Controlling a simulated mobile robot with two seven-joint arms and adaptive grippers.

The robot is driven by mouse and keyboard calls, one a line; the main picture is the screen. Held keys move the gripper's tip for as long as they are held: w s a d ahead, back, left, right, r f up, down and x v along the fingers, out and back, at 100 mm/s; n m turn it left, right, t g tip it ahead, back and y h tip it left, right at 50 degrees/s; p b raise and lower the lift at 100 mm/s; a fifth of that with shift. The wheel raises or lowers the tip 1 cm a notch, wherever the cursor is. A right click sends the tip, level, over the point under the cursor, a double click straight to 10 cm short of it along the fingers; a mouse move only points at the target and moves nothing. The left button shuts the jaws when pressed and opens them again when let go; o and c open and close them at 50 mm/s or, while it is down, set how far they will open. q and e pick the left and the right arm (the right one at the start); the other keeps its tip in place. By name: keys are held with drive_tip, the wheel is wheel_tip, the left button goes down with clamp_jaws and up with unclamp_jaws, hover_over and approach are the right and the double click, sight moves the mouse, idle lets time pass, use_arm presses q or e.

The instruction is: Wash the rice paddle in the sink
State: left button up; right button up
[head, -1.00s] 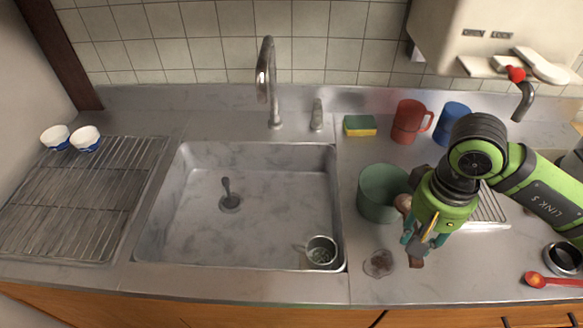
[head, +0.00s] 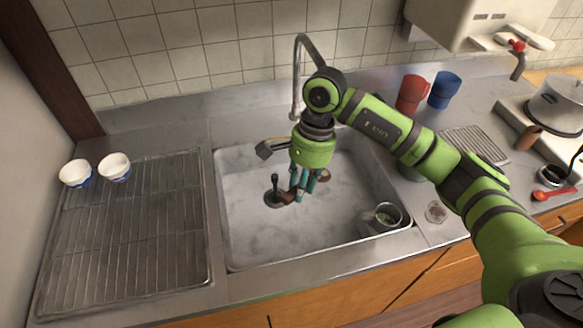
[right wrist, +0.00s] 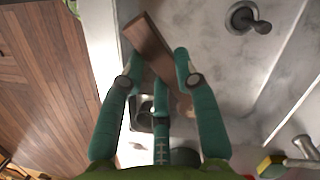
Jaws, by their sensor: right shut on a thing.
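The rice paddle (right wrist: 148,45) is a flat brown wooden piece between my teal fingers in the right wrist view. In the head view only small brown parts of the paddle (head: 288,197) show beside the fingers. My right gripper (head: 301,192) is shut on it, over the sink basin (head: 250,235), near the dark drain stopper (head: 274,191). The fingers hide much of the paddle. The tall curved tap (head: 298,75) stands behind the sink, partly hidden by my arm. I see no water running. My left gripper is not in view.
A metal cup (head: 384,217) sits in the basin's front right corner. A drying rack (head: 130,235) and two small bowls (head: 75,173) are at left. A sponge (right wrist: 270,165) shows in the right wrist view. Red (head: 411,93) and blue mugs (head: 444,90) stand behind my arm.

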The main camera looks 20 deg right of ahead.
drive_tip(key=m, duration=0.1)
drive_tip(key=w+m+y+p, duration=0.1)
drive_tip(key=m, duration=0.2)
drive_tip(key=shift+w+d+f+m+t, duration=0.2)
drive_tip(key=shift+w+f+m+t, duration=0.1)
drive_tip(key=shift+m+t, duration=0.1)
drive_tip(key=shift+w+d+f+m+t+y+p, duration=0.2)
drive_tip(key=shift+d+f+m+t+y+p, duration=0.2)
drive_tip(key=shift+m, duration=0.6)
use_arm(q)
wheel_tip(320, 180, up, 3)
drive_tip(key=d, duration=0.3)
use_arm(e)
drive_tip(key=shift+f, duration=0.2)
drive_tip(key=shift+w+a+f+b, duration=0.1)
drive_tip(key=shift+a+f+b, duration=0.05)
drive_tip(key=shift+f+b, duration=0.4)
use_arm(q)
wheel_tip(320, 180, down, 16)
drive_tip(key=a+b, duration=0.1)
drive_tip(key=b, duration=1.3)
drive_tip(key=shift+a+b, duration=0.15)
drive_tip(key=shift+b, duration=0.25)
use_arm(e)
wheel_tip(320, 180, down, 18)
drive_tip(key=shift+a, duration=0.15)
